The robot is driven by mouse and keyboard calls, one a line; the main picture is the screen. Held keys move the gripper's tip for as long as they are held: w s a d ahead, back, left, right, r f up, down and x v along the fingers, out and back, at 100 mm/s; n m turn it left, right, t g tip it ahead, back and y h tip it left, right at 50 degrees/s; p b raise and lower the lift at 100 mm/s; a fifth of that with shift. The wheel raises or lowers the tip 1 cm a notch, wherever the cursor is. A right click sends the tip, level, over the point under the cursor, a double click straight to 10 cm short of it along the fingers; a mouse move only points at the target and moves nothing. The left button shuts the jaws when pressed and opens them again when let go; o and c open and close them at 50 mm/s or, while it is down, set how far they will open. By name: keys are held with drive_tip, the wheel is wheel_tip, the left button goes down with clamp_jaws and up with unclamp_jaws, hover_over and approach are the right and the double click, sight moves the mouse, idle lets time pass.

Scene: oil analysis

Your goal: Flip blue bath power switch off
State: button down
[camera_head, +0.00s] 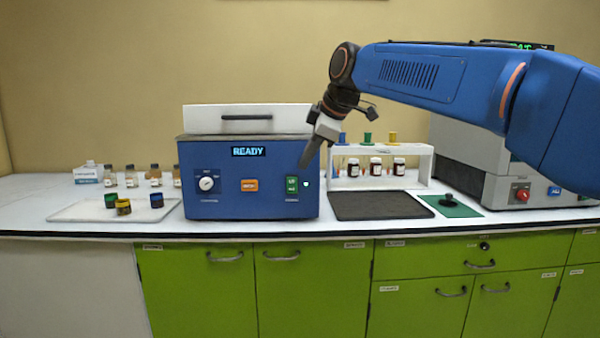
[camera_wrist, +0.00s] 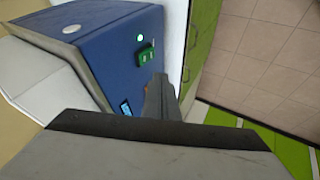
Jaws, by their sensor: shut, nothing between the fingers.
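The blue bath (camera_head: 250,205) stands on the counter with a white lid on top and a lit display reading READY. On its front are a round dial (camera_head: 206,184), an orange button (camera_head: 249,185) and the green power switch (camera_head: 292,185) at the right. A small light beside the switch glows. My gripper (camera_head: 304,163) is shut and empty, pointing down in front of the bath's upper right front. In the wrist view the switch (camera_wrist: 146,56) shows just beyond the fingertips (camera_wrist: 158,78), with the lit light near it. I cannot tell whether the fingers touch the bath.
A tray (camera_head: 100,211) with small capped jars lies left of the bath. To its right are a dark mat (camera_head: 375,205), a white rack (camera_head: 432,165) with brown bottles, and a grey machine (camera_head: 500,188) with a red knob. Green cabinets (camera_head: 310,285) are below the counter.

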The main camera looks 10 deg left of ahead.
sight(297, 182)
drive_tip(key=shift+v, duration=1.45)
drive_tip(key=shift+s+f+g, duration=0.2)
drive_tip(key=shift+f+g, duration=0.1)
drive_tip(key=shift+f, duration=0.45)
drive_tip(key=w+a+f, duration=0.5)
drive_tip(key=w+f, duration=0.2)
drive_tip(key=f, duration=0.2)
drive_tip(key=shift+w+a, duration=0.15)
